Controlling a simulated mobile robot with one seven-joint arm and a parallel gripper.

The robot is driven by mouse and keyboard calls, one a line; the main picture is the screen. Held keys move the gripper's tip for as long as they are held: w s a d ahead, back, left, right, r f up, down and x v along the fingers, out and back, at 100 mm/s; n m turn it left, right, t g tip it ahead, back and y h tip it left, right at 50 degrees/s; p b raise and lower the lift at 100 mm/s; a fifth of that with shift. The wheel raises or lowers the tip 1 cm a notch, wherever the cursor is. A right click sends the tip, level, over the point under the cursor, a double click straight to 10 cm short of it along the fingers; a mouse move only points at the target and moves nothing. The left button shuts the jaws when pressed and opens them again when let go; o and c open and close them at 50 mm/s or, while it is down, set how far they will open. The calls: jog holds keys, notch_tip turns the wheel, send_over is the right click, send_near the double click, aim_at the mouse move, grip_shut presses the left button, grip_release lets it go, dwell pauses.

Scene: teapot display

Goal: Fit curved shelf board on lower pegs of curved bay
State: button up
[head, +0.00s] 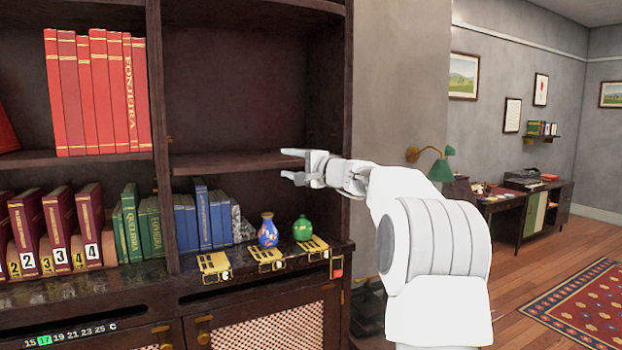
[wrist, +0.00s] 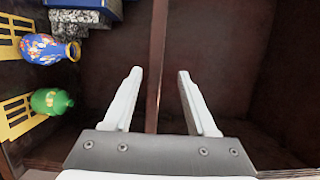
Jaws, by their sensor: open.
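A dark wooden shelf board (head: 235,162) spans the right bay of the bookcase at mid height; I take it for the curved shelf board. In the wrist view its edge (wrist: 157,60) runs as a thin strip between my fingers. My gripper (head: 287,164) is open at the right part of the board's front edge, one finger above and one below its level. In the wrist view the gripper (wrist: 159,73) shows a gap on both sides of the board, and I cannot see contact. No pegs can be made out.
Below the board stand blue books (head: 204,215), a blue patterned vase (head: 267,231) and a green vase (head: 303,228) on the ledge. Brass fittings (head: 214,266) lie along the ledge front. The bay's right upright (head: 343,110) is close to my gripper. The space above the board is empty.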

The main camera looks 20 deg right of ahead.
jog(key=b+v, duration=0.2)
jog(key=v, duration=0.6)
jog(key=shift+s, duration=0.2)
jog(key=shift+r, duration=0.1)
